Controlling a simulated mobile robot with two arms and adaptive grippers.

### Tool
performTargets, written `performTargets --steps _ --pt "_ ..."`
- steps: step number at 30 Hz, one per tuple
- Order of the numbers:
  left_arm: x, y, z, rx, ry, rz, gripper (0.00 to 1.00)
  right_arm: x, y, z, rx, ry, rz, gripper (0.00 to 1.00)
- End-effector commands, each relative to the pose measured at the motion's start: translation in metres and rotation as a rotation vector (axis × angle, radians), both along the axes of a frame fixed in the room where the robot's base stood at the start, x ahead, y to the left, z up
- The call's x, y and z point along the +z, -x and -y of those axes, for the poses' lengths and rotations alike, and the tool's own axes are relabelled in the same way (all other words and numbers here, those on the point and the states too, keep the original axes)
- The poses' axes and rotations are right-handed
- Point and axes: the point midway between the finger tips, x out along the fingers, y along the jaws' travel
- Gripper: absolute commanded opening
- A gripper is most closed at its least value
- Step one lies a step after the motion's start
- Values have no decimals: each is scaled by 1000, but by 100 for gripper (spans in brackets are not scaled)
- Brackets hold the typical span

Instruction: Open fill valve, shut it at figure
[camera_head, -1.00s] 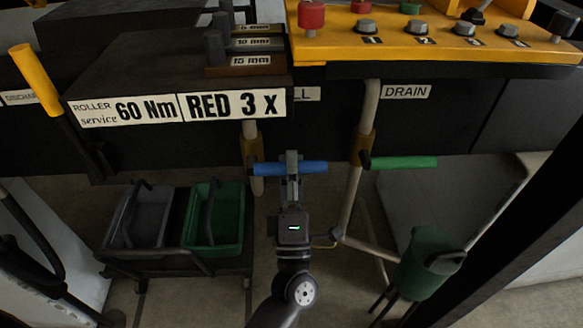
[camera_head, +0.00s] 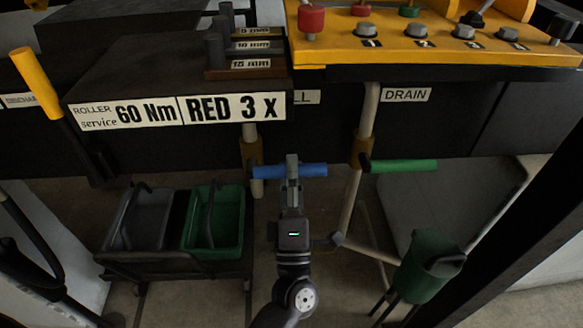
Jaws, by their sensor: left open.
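The fill valve's blue lever (camera_head: 314,170) lies level across its pipe (camera_head: 258,188), under a partly covered label (camera_head: 306,97) whose visible letters end in "LL". My left gripper (camera_head: 292,160) is at the blue lever, with a finger over its middle. It is open; whether it touches the lever I cannot tell. The green lever (camera_head: 404,166) sits to the right on its own pipe, below the "DRAIN" label (camera_head: 406,95). My right gripper is not in view.
A cart holds a grey bucket (camera_head: 121,220) and a green bucket (camera_head: 240,221) at lower left. A yellow panel (camera_head: 420,48) with several knobs overhangs at upper right. A yellow-handled lever (camera_head: 37,83) stands at left.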

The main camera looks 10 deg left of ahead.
Motion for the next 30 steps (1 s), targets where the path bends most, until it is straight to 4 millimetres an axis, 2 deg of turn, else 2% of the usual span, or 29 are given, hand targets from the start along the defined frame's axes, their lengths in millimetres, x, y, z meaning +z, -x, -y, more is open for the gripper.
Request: performTargets --steps 15,21,30 --pt "-55 78 22 -2 0 -3 41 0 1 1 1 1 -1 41" --pt "-63 91 26 -1 1 -1 41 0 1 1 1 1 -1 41" --pt "-64 92 26 -1 0 0 41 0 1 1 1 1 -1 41"
